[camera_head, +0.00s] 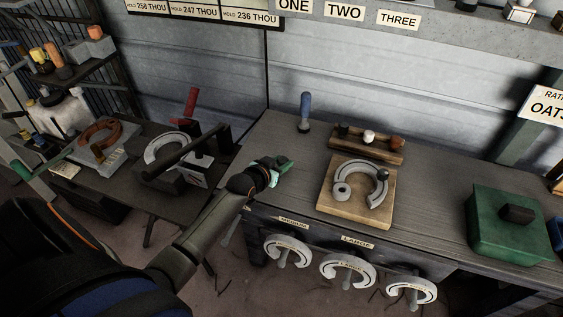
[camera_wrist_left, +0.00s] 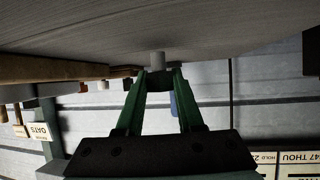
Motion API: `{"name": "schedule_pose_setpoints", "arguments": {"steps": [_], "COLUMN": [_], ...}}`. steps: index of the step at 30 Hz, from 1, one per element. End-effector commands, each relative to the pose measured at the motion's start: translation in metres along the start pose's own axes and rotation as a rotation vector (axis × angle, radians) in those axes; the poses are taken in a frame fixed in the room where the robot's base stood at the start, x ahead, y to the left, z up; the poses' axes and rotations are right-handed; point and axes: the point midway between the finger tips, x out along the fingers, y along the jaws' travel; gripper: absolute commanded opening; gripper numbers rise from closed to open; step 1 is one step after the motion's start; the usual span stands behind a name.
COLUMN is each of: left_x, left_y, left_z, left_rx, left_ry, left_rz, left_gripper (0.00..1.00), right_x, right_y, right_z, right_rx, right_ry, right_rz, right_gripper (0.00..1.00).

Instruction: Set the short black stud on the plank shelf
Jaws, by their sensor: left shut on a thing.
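My left gripper (camera_head: 272,171) reaches in over the left front part of the grey bench. In the left wrist view its green fingers (camera_wrist_left: 159,84) are closed in on a small dark piece with a short grey cylinder (camera_wrist_left: 157,62) beyond it, close to the bench surface. This looks like the short black stud; its shape is mostly hidden, and I cannot tell whether it touches the bench. I cannot tell for certain which board is the plank shelf; a dark shelf (camera_head: 78,72) with several small items stands at the left. My right gripper is not in view.
On the bench (camera_head: 436,193) are a wooden board (camera_head: 328,199) with a horseshoe (camera_head: 378,190), a wooden rack (camera_head: 350,147) with small knobs, a blue-handled tool (camera_head: 305,110) and a green box (camera_head: 505,232). A lower dark table (camera_head: 128,192) holds horseshoe tools.

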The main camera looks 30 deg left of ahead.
Motion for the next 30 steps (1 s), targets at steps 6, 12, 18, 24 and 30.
{"name": "schedule_pose_setpoints", "arguments": {"steps": [6, 12, 18, 24, 30], "left_x": [0.0011, 0.0025, 0.0039, 0.0045, 0.0044], "left_y": [-0.0001, -0.0001, 0.0, 0.0, -0.0001], "left_z": [0.0019, 0.0048, 0.0074, 0.0084, 0.0085], "left_rx": [0.0, 0.0, 0.0, 0.0, 0.0], "left_ry": [0.0, 0.0, 0.0, 0.0, 0.0], "left_rz": [0.0, 0.0, 0.0, 0.0, 0.0], "left_gripper": [0.0, 0.0, 0.0, 0.43, 0.66], "right_x": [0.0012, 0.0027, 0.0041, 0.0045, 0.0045], "right_y": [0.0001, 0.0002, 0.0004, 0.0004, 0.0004], "right_z": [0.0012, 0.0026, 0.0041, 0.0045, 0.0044], "right_rx": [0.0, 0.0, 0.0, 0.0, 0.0], "right_ry": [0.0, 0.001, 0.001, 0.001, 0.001], "right_rz": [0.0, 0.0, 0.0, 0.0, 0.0], "right_gripper": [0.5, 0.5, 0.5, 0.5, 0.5]}}
